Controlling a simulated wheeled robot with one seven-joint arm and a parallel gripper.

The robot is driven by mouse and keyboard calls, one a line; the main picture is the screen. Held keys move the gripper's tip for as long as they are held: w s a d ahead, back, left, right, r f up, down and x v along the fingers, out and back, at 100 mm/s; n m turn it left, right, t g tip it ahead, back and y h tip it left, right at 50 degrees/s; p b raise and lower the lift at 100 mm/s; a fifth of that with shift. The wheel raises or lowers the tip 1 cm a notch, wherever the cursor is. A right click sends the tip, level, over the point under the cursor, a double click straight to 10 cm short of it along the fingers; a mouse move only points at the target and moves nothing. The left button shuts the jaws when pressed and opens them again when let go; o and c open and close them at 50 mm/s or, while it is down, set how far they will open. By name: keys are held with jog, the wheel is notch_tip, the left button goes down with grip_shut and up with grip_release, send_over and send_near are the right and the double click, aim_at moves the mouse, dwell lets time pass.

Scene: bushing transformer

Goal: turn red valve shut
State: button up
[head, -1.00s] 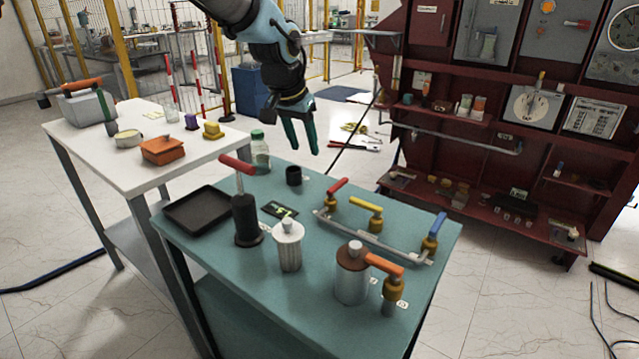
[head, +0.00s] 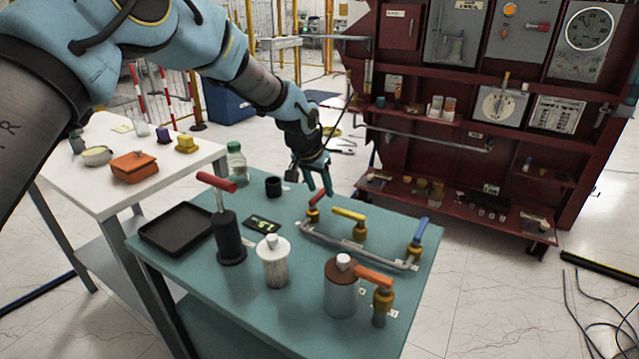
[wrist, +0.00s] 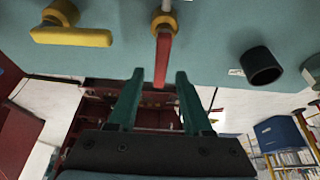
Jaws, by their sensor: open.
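The red valve (head: 313,212) stands at the far left end of a grey pipe manifold (head: 345,246) on the teal table. In the head view my gripper (head: 318,188) is right over it, pointing down, and partly covers its handle. In the wrist view the red handle (wrist: 162,58) lies lengthwise, its free end between the two green fingers of my gripper (wrist: 159,76). The fingers are apart, one on each side in the picture. I cannot tell whether either touches the handle.
On the manifold are a yellow valve (head: 352,216) and a blue valve (head: 417,235). A black cup (head: 273,187), a clear bottle (head: 236,162) and a black cylinder with red T-handle (head: 229,238) stand left. An orange-handled valve (head: 381,300) is near the front.

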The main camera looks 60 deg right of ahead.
jog(key=shift+d+f, duration=0.1)
jog(key=shift+f, duration=0.05)
grip_shut()
dwell(0.4)
dwell(1.0)
